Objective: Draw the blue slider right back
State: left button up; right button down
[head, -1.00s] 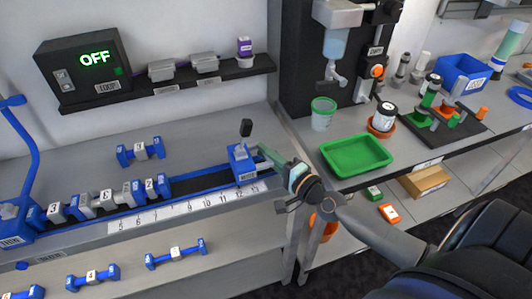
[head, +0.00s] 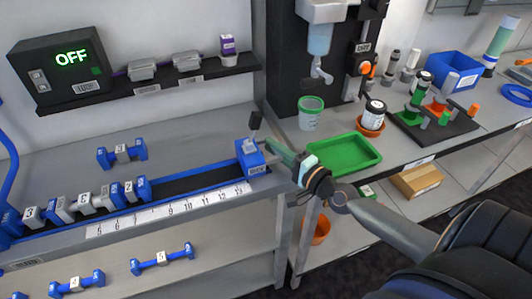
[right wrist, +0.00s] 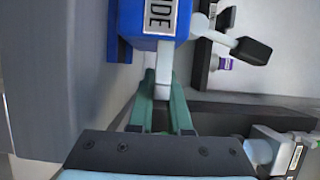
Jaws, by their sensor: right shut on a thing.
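The blue slider (head: 250,158) sits at the right end of the numbered rail, just past the 13 mark on the white scale (head: 170,210). A dark-knobbed lever stands up from it. My right gripper (head: 277,152) is at the slider's right side. In the right wrist view, the slider (right wrist: 125,20) is at the top, and its pale grey stub (right wrist: 163,70) runs down between the green fingers of my right gripper (right wrist: 162,95), which are shut on it. My left gripper is out of view.
Blue-ended blocks (head: 85,200) stand in a row at the rail's left part; the track between them and the slider is empty. A green tray (head: 345,153) lies on the right bench, close to my right gripper. The box (head: 62,70) reads OFF.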

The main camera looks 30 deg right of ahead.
jog(key=shift+s+d+f, duration=0.1)
jog(key=shift+s+d, duration=0.15)
jog(key=shift+d, duration=0.7)
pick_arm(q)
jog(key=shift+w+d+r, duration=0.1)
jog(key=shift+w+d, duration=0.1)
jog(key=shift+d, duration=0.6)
pick_arm(e)
jog(key=c, duration=0.9)
grip_release()
jog(key=shift+o, duration=0.2)
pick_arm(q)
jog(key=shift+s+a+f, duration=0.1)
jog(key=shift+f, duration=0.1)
pick_arm(e)
jog(key=shift+s+d+b, duration=0.1)
jog(key=shift+s+b, duration=0.3)
jog(key=shift+s, duration=0.15)
pick_arm(q)
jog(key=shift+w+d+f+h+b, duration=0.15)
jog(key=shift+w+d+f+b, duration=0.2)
jog(key=shift+b, duration=0.35)
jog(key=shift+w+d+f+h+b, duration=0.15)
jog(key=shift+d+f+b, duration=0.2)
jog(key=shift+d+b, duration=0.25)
pick_arm(e)
jog(key=s+d, duration=0.1)
jog(key=s, duration=1)
jog(key=shift+s+d, duration=0.15)
jog(key=shift+d, duration=0.25)
